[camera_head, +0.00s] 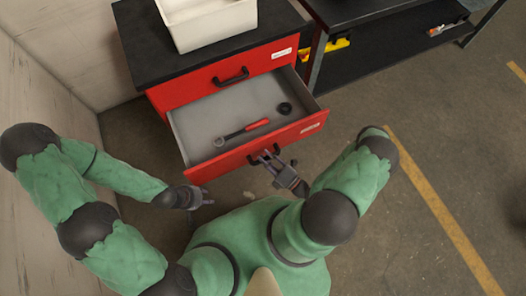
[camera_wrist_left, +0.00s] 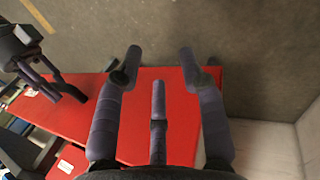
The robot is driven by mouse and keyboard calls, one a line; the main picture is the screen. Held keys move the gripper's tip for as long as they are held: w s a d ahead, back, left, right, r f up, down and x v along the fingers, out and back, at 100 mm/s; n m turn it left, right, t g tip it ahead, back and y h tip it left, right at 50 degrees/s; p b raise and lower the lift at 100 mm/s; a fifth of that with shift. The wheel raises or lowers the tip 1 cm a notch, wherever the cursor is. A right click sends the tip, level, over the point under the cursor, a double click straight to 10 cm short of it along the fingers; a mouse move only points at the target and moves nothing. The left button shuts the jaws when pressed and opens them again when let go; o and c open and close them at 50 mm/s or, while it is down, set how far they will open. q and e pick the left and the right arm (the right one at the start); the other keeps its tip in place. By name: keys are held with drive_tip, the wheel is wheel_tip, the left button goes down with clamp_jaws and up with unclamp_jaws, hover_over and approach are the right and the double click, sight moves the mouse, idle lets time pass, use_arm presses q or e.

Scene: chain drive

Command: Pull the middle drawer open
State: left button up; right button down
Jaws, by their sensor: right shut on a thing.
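The red cabinet (camera_head: 166,94) has a closed top drawer (camera_head: 205,88) with a black handle. The middle drawer (camera_head: 217,165) below it stands well open, its grey inside showing. A red-handled wrench (camera_head: 243,131) and a black round part (camera_head: 284,108) lie in it. My right gripper (camera_head: 270,160) is shut on the drawer's handle (camera_head: 263,157); the fingers partly hide it. It also shows at the left of the left wrist view (camera_wrist_left: 45,85). My left gripper (camera_head: 203,198) is open and empty, left of the right gripper and in front of the drawer. Red cabinet fronts (camera_wrist_left: 180,128) show behind its fingers.
A white bin (camera_head: 208,22) stands on the cabinet's black top (camera_head: 140,50). A dark bench (camera_head: 375,55) with a lower shelf is at the right, with yellow tools on it. A pale wall (camera_head: 45,60) is at the left. The floor at right is clear.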

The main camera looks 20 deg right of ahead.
drive_tip(key=shift+s+d, duration=0.1)
drive_tip(key=shift+s, duration=0.3)
drive_tip(key=c, duration=0.9)
unclamp_jaws()
drive_tip(key=shift+c, duration=0.2)
drive_tip(key=v, duration=1.2)
